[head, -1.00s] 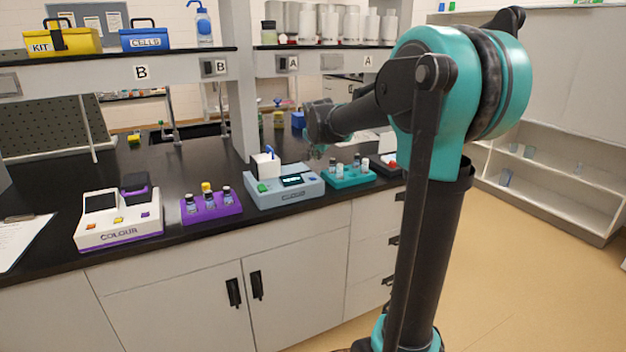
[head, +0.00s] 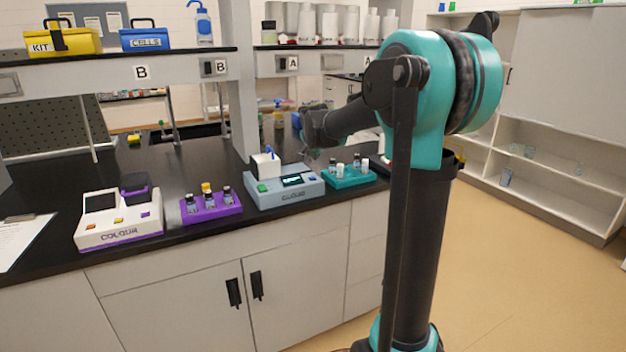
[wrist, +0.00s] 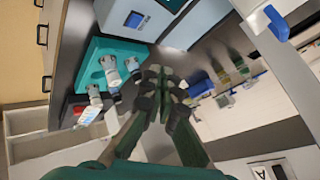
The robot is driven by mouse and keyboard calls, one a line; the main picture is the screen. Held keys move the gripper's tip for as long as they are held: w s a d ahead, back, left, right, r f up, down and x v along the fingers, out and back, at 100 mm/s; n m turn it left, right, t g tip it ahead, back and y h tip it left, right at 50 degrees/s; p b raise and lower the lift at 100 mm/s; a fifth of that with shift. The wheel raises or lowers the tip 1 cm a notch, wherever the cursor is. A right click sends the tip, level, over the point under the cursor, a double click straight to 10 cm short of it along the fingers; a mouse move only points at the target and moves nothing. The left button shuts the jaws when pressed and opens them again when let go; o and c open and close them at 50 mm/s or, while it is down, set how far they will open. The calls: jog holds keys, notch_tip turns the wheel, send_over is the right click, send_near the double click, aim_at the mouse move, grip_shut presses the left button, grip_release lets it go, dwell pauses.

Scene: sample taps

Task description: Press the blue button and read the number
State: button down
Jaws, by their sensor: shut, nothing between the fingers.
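A pale grey-blue device (head: 285,194) stands on the black bench, with a lit dark display (head: 293,181), a green button (head: 262,188) and a white block on top at its left end. A small blue button (head: 313,179) is at the right end of its top. In the wrist view the blue button (wrist: 135,20) shows near the top edge, on the pale device. My gripper (head: 309,154) is above and behind the right end of the device, apart from the button. Its fingertips (wrist: 160,78) are together and empty in the wrist view. The display's digits are too small to read.
A teal rack (head: 346,181) with several vials stands close right of the device. A purple rack (head: 212,213) with vials and a white colour device (head: 118,231) stand to the left. A shelf upright (head: 240,90) rises behind the device.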

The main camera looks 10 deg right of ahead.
aim_at(313, 179)
jog(key=shift+f, duration=2.7)
jog(key=shift+f, duration=0.15)
jog(key=shift+f, duration=0.3)
jog(key=shift+f, duration=0.35)
jog(key=shift+r, duration=0.8)
jog(key=shift+r, duration=2.55)
